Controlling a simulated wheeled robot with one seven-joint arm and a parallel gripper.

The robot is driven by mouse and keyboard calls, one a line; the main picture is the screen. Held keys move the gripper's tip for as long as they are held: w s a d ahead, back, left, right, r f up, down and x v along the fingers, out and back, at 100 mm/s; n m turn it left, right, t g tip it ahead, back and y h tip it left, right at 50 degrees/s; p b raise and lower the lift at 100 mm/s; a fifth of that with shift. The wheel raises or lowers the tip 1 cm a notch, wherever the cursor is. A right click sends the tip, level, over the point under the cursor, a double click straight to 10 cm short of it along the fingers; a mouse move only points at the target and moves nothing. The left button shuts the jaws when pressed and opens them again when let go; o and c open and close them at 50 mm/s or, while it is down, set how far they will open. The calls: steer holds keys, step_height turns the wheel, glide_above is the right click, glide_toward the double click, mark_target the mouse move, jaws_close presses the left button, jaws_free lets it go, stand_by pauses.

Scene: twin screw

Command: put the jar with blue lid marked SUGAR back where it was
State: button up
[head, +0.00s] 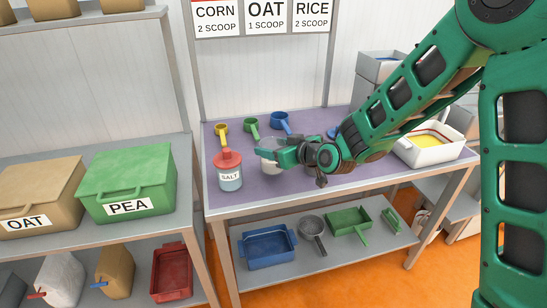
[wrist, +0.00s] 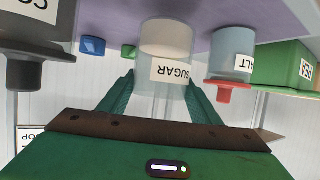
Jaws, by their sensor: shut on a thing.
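The SUGAR jar (head: 268,163) is pale and translucent, and stands on the purple table top just right of the SALT jar. My gripper (head: 283,153) reaches in from the right and is shut on it. In the wrist view, which is upside down, the SUGAR jar (wrist: 166,40) is between my two fingers (wrist: 162,98), with its label facing the camera. No blue lid shows on the jar; its lid end is not clearly seen. A small blue round thing (head: 333,133) is partly hidden behind my arm; I cannot tell whether it is a lid.
The red-lidded SALT jar (head: 229,172) stands close on the left. Yellow (head: 221,130), green (head: 251,125) and blue (head: 280,121) scoops lie behind. A white tub (head: 432,153) with yellow contents is at right. A dark-lidded jar (wrist: 30,45) shows in the wrist view.

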steer(key=shift+f, duration=1.65)
steer(key=shift+f, duration=0.1)
steer(key=o, duration=1.1)
steer(key=shift+o, duration=0.2)
steer(key=v, duration=1.2)
